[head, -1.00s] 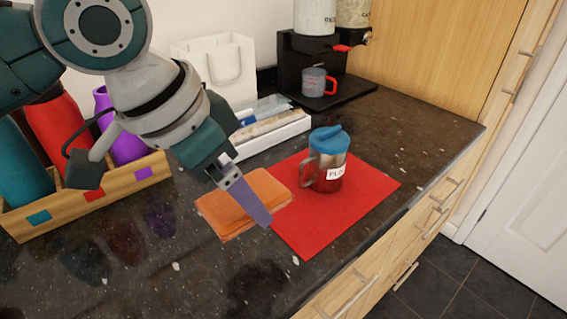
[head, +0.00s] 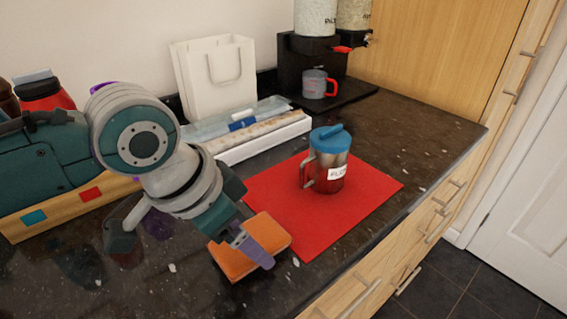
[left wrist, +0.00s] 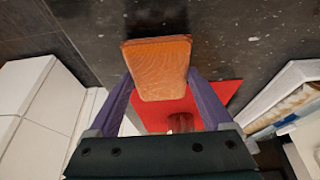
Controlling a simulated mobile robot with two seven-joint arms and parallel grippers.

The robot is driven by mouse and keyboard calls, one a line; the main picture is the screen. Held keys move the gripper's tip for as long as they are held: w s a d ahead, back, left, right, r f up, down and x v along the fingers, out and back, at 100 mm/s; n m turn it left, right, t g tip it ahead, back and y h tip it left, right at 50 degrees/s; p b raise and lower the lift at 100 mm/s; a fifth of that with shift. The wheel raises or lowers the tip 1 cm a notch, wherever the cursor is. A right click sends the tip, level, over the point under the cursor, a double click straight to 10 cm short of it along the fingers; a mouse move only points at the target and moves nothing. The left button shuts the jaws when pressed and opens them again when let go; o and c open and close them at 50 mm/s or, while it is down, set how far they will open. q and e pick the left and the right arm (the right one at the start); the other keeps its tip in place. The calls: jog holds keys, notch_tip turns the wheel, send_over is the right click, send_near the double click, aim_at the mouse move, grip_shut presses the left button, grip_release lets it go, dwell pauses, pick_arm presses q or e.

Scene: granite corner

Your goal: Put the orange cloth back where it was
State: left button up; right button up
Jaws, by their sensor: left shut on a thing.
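The orange cloth (head: 235,264) is a folded, flat pad near the front edge of the counter, by the left corner of the red mat (head: 290,222). My left gripper (head: 262,258) is shut on the cloth. In the left wrist view the cloth (left wrist: 160,68) sits between the two purple fingers. It appears to be held above the counter, though the gap is hard to tell. A steel mug with a blue lid and a label (head: 328,172) stands upright on the mat. My right gripper is not in view.
A wooden crate (head: 60,212) with coloured bottles stands at the left, partly behind my left arm. A white tray with packets (head: 262,138), a white paper bag (head: 215,80) and a dispenser stand with a grey cup (head: 315,83) line the back. The right end of the counter is clear.

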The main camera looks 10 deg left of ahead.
pick_arm(q)
jog(key=shift+f, duration=0.35)
jog(key=o, duration=1.1)
jog(key=shift+r, duration=0.1)
jog(key=p+v, duration=0.3)
jog(key=v, duration=1)
jog(key=s+d+f+n, duration=0.1)
jog(key=s+d+f, duration=0.25)
jog(key=s, duration=0.25)
jog(key=s+a+n+y, duration=0.1)
jog(key=s+a, duration=0.1)
jog(key=s, duration=0.1)
jog(key=s+a+n, duration=0.2)
jog(key=s, duration=0.1)
jog(key=s+a+f+n+y, duration=0.1)
jog(key=s+a, duration=0.2)
jog(key=s, duration=0.1)
jog(key=shift+n+y, duration=0.3)
